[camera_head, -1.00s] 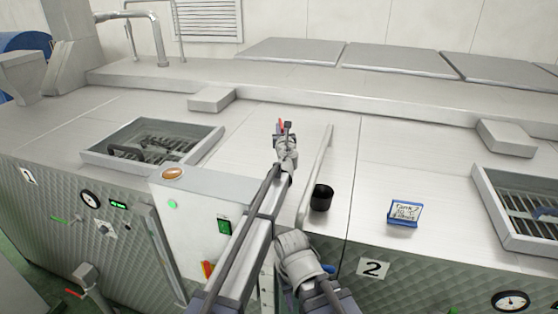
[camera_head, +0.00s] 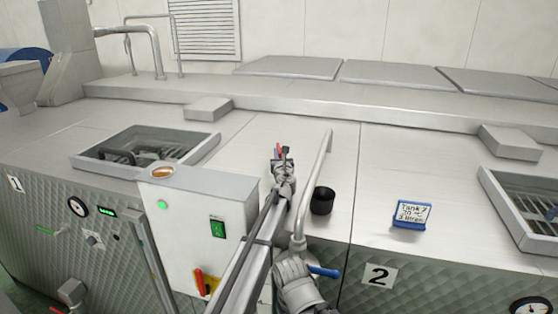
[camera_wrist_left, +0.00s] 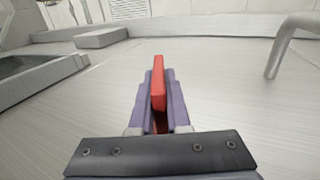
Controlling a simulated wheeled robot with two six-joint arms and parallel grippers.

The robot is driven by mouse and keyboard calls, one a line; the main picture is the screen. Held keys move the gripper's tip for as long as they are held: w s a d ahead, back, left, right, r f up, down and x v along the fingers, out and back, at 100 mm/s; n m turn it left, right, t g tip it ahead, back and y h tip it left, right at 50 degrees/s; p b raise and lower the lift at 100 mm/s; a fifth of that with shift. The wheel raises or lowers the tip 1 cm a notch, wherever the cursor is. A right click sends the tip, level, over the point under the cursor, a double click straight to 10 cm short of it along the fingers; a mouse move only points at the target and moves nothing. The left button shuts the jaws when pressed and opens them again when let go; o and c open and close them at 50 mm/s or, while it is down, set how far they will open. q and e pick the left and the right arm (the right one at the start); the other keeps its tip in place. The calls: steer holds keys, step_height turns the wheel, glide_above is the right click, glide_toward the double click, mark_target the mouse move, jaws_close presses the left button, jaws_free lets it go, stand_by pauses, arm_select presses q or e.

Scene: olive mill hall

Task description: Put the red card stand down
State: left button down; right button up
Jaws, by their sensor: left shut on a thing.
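The red card stand (camera_wrist_left: 158,84) shows as a narrow red edge between the purple fingers of my left gripper (camera_wrist_left: 157,100) in the left wrist view. My left gripper (camera_head: 282,152) is shut on it. In the head view only a small red bit of the stand (camera_head: 279,150) shows; the gripper hides the rest. The gripper is over the steel top of the machine (camera_head: 235,150), left of the bent pipe. I cannot tell whether the stand touches the surface. My right gripper is not in view.
A black cup (camera_head: 322,201) and a bent steel pipe (camera_head: 325,160) stand right of my left gripper. A blue card stand (camera_head: 411,215) with a written card is farther right. An open hatch (camera_head: 150,147) lies left, near a small brown dish (camera_head: 162,172).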

arm_select(q)
steer(key=shift+f, duration=0.15)
steer(key=c, duration=1.3)
jaws_free()
steer(key=shift+f, duration=0.1)
steer(key=shift+c, duration=0.2)
steer(key=o, duration=0.4)
steer(key=shift+o, duration=0.2)
steer(key=shift+s+r, duration=0.1)
steer(key=shift+r, duration=0.2)
steer(key=s, duration=0.7)
steer(key=shift+s+d+f, duration=0.1)
steer(key=shift+s+d, duration=0.1)
steer(key=shift+d, duration=0.1)
